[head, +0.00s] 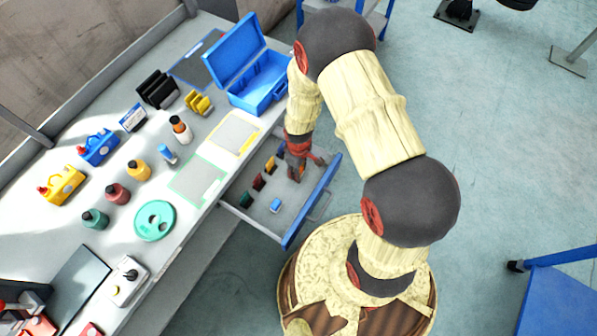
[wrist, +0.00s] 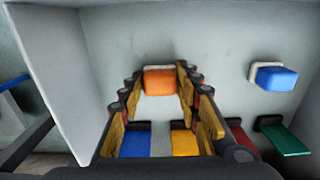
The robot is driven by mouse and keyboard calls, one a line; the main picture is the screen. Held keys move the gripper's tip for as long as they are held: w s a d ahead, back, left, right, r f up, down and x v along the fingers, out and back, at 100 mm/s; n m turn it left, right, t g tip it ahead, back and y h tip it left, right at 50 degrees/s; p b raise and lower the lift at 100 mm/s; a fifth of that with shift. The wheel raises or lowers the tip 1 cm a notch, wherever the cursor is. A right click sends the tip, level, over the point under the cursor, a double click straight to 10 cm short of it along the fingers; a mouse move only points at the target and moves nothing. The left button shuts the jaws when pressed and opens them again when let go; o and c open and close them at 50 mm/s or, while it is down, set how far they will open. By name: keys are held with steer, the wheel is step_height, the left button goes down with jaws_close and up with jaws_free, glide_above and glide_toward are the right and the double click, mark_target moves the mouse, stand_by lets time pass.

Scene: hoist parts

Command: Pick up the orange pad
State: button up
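The orange pad (head: 294,174) is in the open drawer (head: 312,204), partly hidden by my gripper in the head view. In the wrist view the orange pad (wrist: 160,80), with a pale edge, shows between my fingertips at their far end. My gripper (head: 303,163) reaches down into the drawer. In the wrist view my gripper (wrist: 160,82) is open, with one finger on each side of the pad. The gaps beside the pad look narrow, and I cannot tell whether either finger touches it.
A loose blue pad (wrist: 274,77) lies to the right on the drawer floor. Yellow (wrist: 185,143), red (wrist: 240,135) and green (wrist: 284,138) pads stand in a row, with another blue one (wrist: 131,143). A drawer wall (wrist: 62,70) rises at left. The bench (head: 190,225) borders the drawer.

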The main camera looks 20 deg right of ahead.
steer(key=c, duration=0.5)
steer(key=shift+o, duration=0.2)
